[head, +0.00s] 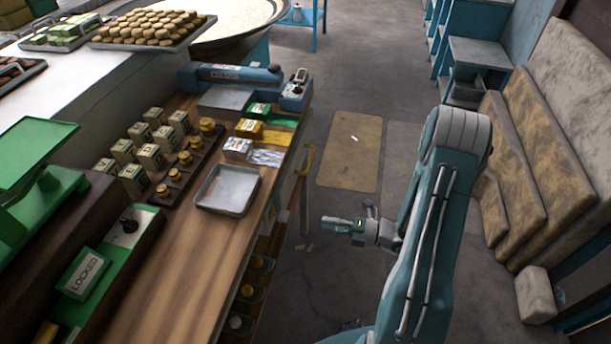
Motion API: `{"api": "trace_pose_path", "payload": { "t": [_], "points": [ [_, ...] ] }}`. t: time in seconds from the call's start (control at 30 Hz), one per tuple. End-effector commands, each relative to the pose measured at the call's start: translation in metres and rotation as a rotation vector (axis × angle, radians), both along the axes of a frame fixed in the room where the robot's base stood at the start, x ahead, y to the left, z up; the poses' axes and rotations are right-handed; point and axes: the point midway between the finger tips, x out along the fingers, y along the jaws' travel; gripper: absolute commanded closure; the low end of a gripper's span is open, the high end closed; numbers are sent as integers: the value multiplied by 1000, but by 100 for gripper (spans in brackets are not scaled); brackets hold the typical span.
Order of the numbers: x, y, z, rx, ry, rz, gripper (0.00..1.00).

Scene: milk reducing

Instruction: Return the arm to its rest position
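My teal arm (440,215) rises on the right side of the head view and bends at a grey joint. My gripper (330,222) hangs over the floor to the right of the wooden counter (180,290), apart from it. It points left toward the counter's side. The gripper is small and seen from the side, so I cannot tell whether its fingers are open or shut. I see nothing clearly held in it. The lower end of the arm is cut off by the picture's bottom edge.
The counter bears an empty metal tray (228,190), several small boxes (150,157), a teal device (240,76) and a green machine with a "LOCKED" sign (83,273). Floor around the mat (350,150) is mostly clear.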

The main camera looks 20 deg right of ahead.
Motion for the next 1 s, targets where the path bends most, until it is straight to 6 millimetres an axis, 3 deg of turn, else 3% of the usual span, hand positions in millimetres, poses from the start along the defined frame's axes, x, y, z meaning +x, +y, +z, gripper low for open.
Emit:
{"api": "trace_pose_path", "payload": {
  "t": [0.2,0.37,0.7,1.0],
  "points": [
    [0,3,5,-23,-19,20,74],
    [-2,24,35,-185,-153,169,74],
    [-31,78,104,-638,-624,639,74],
    [-67,105,148,-974,-1101,1063,74]
  ]
}}
